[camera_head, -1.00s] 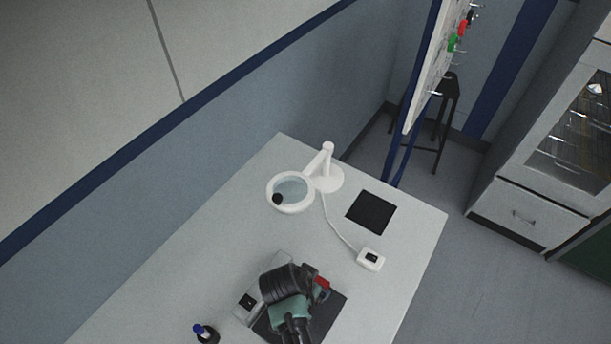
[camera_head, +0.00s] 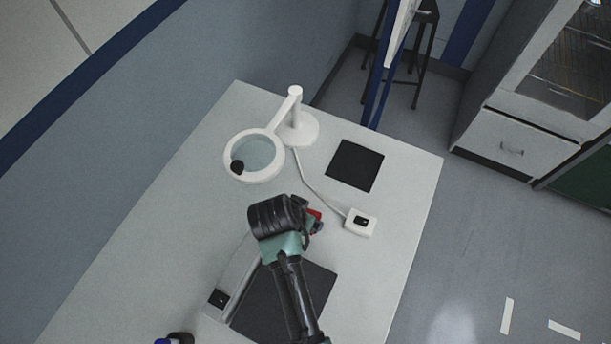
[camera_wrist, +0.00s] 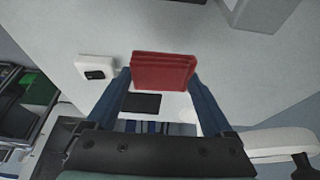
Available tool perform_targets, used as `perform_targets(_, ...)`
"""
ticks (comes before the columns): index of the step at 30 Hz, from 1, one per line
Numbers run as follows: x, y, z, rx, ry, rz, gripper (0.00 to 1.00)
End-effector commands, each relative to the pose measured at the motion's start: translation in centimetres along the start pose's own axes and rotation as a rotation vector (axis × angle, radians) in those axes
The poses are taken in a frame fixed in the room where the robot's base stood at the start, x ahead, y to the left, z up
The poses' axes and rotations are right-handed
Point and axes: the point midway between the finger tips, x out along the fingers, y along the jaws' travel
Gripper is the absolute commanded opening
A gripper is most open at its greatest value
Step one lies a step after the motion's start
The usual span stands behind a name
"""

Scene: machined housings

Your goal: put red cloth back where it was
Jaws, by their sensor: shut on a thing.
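The red cloth (camera_wrist: 162,70) is a folded, flat block in the wrist view, between the two blue fingers of my gripper (camera_wrist: 163,82). My gripper is shut on it. In the head view only a small red part of the cloth (camera_head: 314,214) shows beside my gripper (camera_head: 318,226); my wrist hides the rest. The cloth is over the white table (camera_head: 190,215), left of the small white box. The height above the table is hard to tell.
A black mat (camera_head: 355,165) lies bare at the table's far right; another dark mat (camera_head: 310,292) lies partly under my arm. A magnifier lamp (camera_head: 228,172) stands at the back left, its cord running to the white box (camera_head: 360,224). A dark bottle (camera_head: 181,337) stands at the bottom.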

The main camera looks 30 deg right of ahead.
Motion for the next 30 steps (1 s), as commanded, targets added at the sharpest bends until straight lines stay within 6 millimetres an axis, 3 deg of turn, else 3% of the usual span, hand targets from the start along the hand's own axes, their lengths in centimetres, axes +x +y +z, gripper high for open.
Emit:
perform_targets(13, 5.0, 0.0, 2.0, 0.002, 0.001, 0.001, 0.34)
perform_targets(27, 6.0, 0.0, 2.4, 0.002, 0.002, -0.001, 0.34)
perform_targets(28, 5.8, 0.0, 2.3, 0.002, 0.002, -0.001, 0.92)
perform_targets(30, 5.8, 0.0, 2.3, 0.002, 0.002, -0.001, 1.0)
